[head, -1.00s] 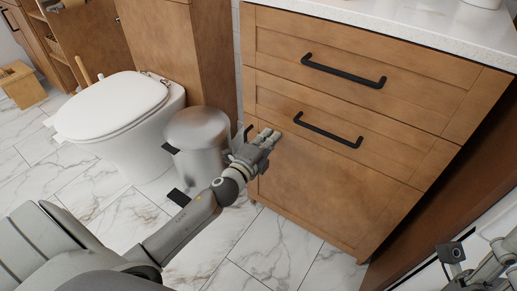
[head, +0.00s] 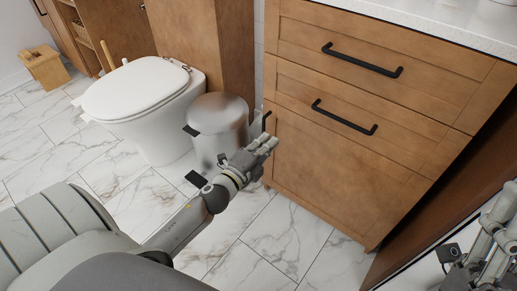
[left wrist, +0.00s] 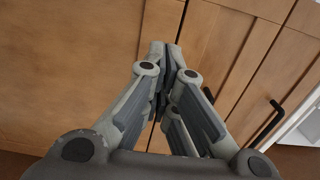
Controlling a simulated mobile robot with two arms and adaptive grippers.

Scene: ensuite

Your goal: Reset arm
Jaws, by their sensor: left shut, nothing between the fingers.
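My left gripper (head: 265,146) reaches in from the lower left in the head view, in front of the lower left edge of the wooden cabinet (head: 330,165). In the left wrist view its fingers (left wrist: 163,50) are together and empty, with wooden panels behind them. I cannot tell whether the fingertips touch the wood. My right arm (head: 485,245) shows only in part at the lower right edge of the head view. Its fingers cannot be made out there.
A metal bin (head: 219,125) stands just left of my left gripper, beside the white toilet (head: 145,90). The cabinet has black handles (head: 345,117) that stick out. A wooden stool (head: 45,67) is at the far left. Marble floor tiles (head: 265,255) are clear in front.

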